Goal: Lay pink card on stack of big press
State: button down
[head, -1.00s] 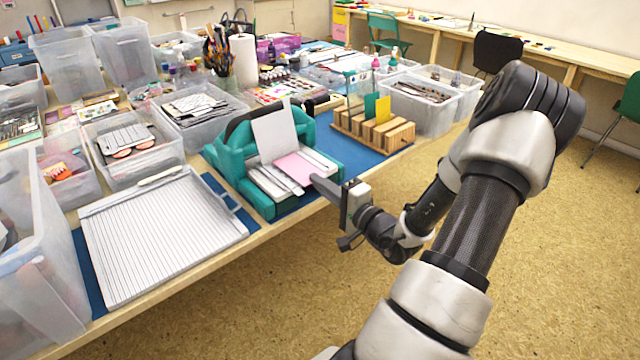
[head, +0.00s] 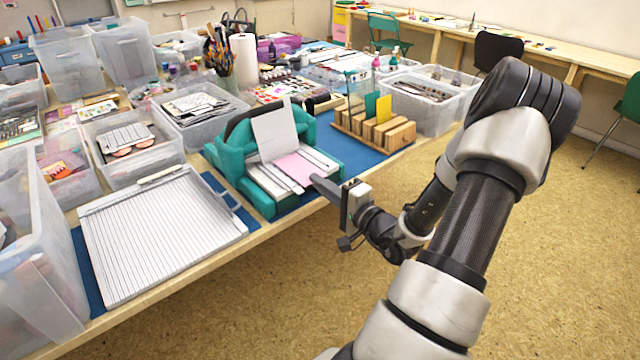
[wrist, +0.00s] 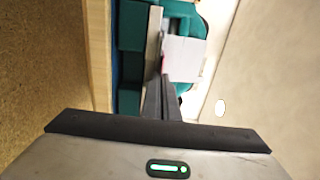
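The big press (head: 232,165) is teal and stands open on the table, with a white sheet (head: 275,133) upright against its raised part. White slabs forming a stack (head: 268,183) lie on its bed. The pink card (head: 295,168) lies flat over or on the slabs; I cannot tell whether it touches them. My gripper (head: 318,181) reaches in from the right, its fingers close together at the card's near right corner. In the wrist view the fingers (wrist: 161,88) look shut, with a thin pink sliver at their tips. The teal press (wrist: 130,70) also shows there.
A wooden holder (head: 375,128) with green and yellow cards stands right of the press. A white scoring board (head: 160,235) lies to the left. Clear bins (head: 200,118) crowd the table behind. The table's front edge (head: 290,217) runs close below the press.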

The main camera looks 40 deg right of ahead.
jog(key=shift+f, duration=0.2)
jog(key=c, duration=2)
grip_release()
jog(key=shift+s+d+b, duration=0.2)
jog(key=shift+s+b, duration=0.1)
jog(key=shift+s, duration=2.2)
jog(key=shift+s, duration=0.15)
jog(key=s, duration=0.5)
jog(key=s+p, duration=0.1)
jog(key=s, duration=0.5)
jog(key=s+d+p, duration=0.1)
jog(key=s, duration=0.5)
jog(key=shift+d, duration=0.1)
